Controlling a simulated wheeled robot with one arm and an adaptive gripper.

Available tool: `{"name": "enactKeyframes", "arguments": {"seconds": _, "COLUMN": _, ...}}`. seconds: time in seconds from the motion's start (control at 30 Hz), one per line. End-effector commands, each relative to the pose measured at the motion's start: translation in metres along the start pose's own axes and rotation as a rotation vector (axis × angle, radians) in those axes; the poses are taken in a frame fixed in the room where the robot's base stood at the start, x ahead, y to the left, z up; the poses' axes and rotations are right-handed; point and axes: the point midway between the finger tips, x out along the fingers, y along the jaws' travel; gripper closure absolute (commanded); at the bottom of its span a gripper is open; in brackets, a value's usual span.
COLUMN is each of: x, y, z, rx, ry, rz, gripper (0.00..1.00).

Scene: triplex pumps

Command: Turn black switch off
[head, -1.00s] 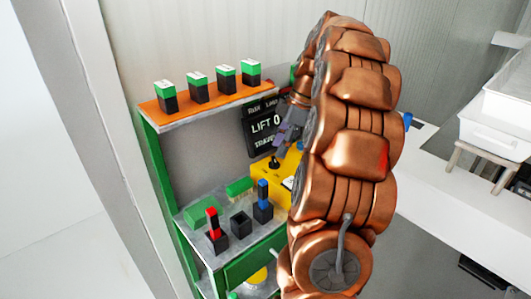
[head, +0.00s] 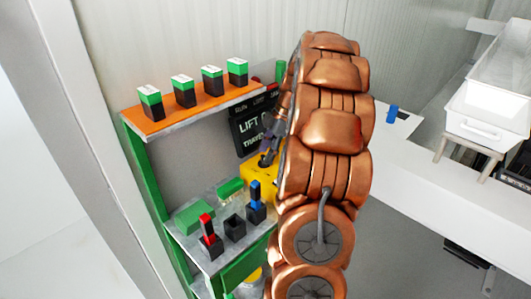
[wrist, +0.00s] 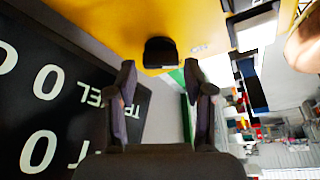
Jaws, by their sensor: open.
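The black switch (wrist: 160,53) sticks out from the face of a yellow box (wrist: 90,18) in the wrist view. My gripper (wrist: 160,72) is open, its two dark fingers apart on either side of the switch's line, with the switch just beyond the tips. I cannot tell whether the fingers touch it. In the head view, my gripper (head: 266,157) is close above the yellow box (head: 257,176). My arm hides the box's right part, and the switch is not clear there.
A black LIFT sign (head: 248,128) stands behind the box. A red-handled block (head: 209,236) and a blue-handled block (head: 256,203) stand on the shelf in front. An orange shelf (head: 195,108) with several green-and-black blocks is above.

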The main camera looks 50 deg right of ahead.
Motion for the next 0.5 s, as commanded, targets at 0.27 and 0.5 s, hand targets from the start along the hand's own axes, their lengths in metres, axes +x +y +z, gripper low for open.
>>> {"name": "enactKeyframes", "arguments": {"seconds": 0.27, "x": 0.014, "y": -0.002, "z": 0.0, "rx": 0.003, "ry": 0.002, "rz": -0.003, "gripper": 0.48}}
{"name": "enactKeyframes", "arguments": {"seconds": 0.5, "x": 0.015, "y": -0.001, "z": 0.001, "rx": 0.002, "ry": 0.001, "rz": -0.001, "gripper": 0.48}}
